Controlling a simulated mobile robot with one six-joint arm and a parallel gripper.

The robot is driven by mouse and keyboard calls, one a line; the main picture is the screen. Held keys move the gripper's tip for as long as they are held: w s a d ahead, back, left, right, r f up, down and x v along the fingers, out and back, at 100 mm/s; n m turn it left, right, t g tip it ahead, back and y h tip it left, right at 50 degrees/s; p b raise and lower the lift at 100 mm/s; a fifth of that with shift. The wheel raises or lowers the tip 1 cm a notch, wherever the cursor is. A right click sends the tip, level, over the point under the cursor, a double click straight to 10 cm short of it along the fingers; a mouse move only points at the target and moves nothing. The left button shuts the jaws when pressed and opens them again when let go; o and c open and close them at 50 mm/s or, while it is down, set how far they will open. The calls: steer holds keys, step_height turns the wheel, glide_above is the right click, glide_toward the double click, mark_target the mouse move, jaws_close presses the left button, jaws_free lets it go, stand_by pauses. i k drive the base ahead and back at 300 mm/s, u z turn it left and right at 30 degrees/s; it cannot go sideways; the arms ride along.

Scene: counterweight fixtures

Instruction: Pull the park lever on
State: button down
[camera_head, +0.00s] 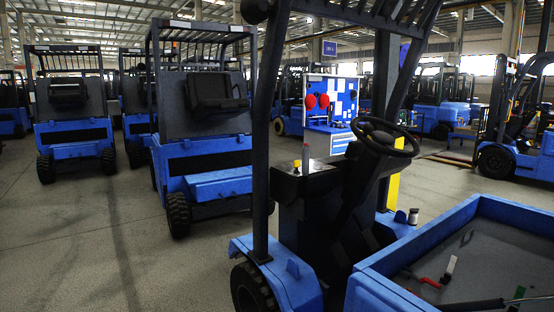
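A blue and black forklift stands close in front, with a black steering wheel (384,136) on a dark column. A small yellow-topped knob (297,166) stands up on the dark dash left of the wheel. A white-tipped stick (450,268), a red-and-black piece (431,283) and a green-tipped piece (518,296) show in the blue-rimmed bay at lower right. None carries a readable label, so I cannot tell which is the park lever, or whether it is pulled. My gripper is not in view.
Dark roof posts (264,130) frame the cab. The blue bay rim (430,242) edges the lower right. Another blue forklift (205,150) stands behind at left, with more beyond. Grey floor (95,230) is open at lower left. A small dark-and-white cylinder (413,216) stands near the bay.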

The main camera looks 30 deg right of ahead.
mark_target(306, 148)
steer(key=u, duration=0.55)
steer(key=i, duration=1.5)
steer(key=u, duration=0.15)
